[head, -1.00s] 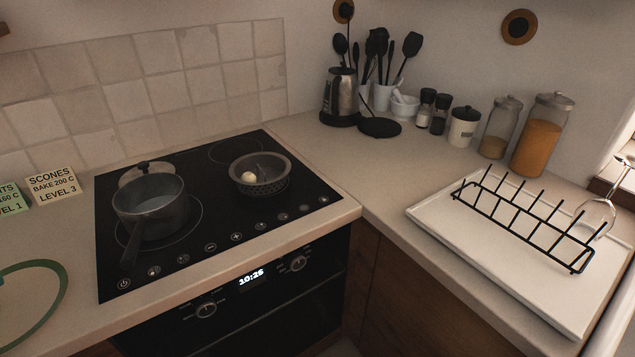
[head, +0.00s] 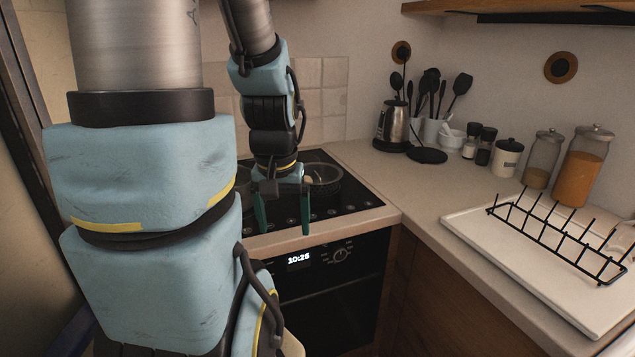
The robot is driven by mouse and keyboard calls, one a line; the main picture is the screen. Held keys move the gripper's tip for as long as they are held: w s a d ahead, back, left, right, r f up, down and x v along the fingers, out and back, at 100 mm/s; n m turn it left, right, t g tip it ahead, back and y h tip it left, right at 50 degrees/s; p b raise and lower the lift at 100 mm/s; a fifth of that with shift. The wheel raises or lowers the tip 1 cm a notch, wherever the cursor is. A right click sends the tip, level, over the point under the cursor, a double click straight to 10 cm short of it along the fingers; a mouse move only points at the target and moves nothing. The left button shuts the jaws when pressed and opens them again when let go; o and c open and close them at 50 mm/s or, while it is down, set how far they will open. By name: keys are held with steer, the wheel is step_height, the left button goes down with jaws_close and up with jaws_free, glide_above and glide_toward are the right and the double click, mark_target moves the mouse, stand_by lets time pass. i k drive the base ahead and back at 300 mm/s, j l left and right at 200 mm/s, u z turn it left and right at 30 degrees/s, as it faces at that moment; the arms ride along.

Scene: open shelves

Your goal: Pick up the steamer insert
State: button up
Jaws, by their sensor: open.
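The steamer insert (head: 330,188), a dark round bowl-like basket, sits on the right part of the black cooktop (head: 346,203). Its left side is hidden behind my gripper, and a small pale thing shows at its visible left edge. My gripper (head: 283,225) is open, with two dark green fingers pointing down and apart. In the picture it is just left of and in front of the insert, over the front of the cooktop. I see nothing between the fingers. How far the gripper is from the insert in depth is hard to tell.
A kettle (head: 393,125), utensil holder (head: 432,132) and several jars stand along the back wall. A black wire rack (head: 560,240) lies on a white tray (head: 470,226) at right. The counter between cooktop and tray is clear.

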mark_target(325, 177)
steer(key=l+u, duration=0.25)
steer(key=k+l+u, duration=0.15)
steer(key=l+u, duration=0.15)
steer(key=l, duration=0.15)
steer(key=k+l+u, duration=0.1)
steer(key=l+u, duration=0.15)
steer(key=k+l+u, duration=0.15)
steer(key=l+u, duration=0.15)
steer(key=l, duration=0.1)
